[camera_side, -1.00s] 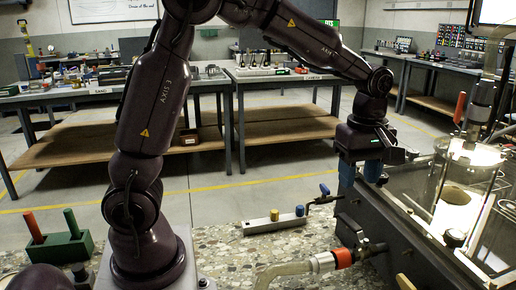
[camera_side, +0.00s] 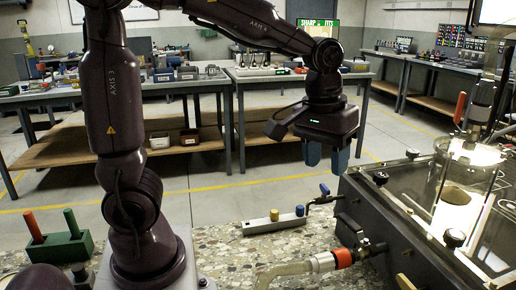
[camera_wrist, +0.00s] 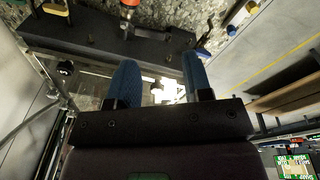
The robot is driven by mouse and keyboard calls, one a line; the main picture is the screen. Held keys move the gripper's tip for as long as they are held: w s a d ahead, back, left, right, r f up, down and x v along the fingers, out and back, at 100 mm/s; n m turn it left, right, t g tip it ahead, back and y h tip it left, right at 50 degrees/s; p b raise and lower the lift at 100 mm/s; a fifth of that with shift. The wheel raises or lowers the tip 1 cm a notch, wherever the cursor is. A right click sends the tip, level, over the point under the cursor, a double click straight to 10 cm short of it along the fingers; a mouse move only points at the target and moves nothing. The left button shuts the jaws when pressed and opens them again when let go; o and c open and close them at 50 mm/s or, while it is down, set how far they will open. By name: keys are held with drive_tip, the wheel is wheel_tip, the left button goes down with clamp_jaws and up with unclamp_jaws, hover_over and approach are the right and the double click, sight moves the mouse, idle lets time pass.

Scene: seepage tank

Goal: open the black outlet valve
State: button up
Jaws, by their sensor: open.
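The black outlet valve (camera_side: 374,247) appears to be the small dark fitting low on the tank's front, beside the orange-red hose collar (camera_side: 342,258). Its handle position is too small to tell. In the wrist view the orange-red collar (camera_wrist: 150,33) shows near the top, with dark fittings around it. My gripper (camera_side: 326,168) is open and empty, its two blue fingers pointing down. It hangs well above the valve and to its left in the side view. Both fingers also show in the wrist view (camera_wrist: 160,65), apart, with nothing between them.
The tank (camera_side: 420,235) has black knobs along its rim and a lit glass cylinder (camera_side: 465,185). A pale hose (camera_side: 290,268) runs from the collar. A green block (camera_side: 60,248) holds two handles at left.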

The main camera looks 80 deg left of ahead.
drive_tip(key=s+r+m+t, duration=0.2)
drive_tip(key=s+m+t, duration=0.2)
drive_tip(key=s, duration=0.8)
drive_tip(key=shift+a+r+m, duration=0.15)
drive_tip(key=shift+r+m, duration=0.25)
drive_tip(key=shift+m, duration=0.6)
drive_tip(key=shift+w, duration=0.1)
drive_tip(key=m+g, duration=0.5)
drive_tip(key=m, duration=1.2)
approach(348, 219)
wheel_tip(348, 219, down, 8)
drive_tip(key=shift+w+f, duration=0.1)
drive_tip(key=shift+f, duration=0.15)
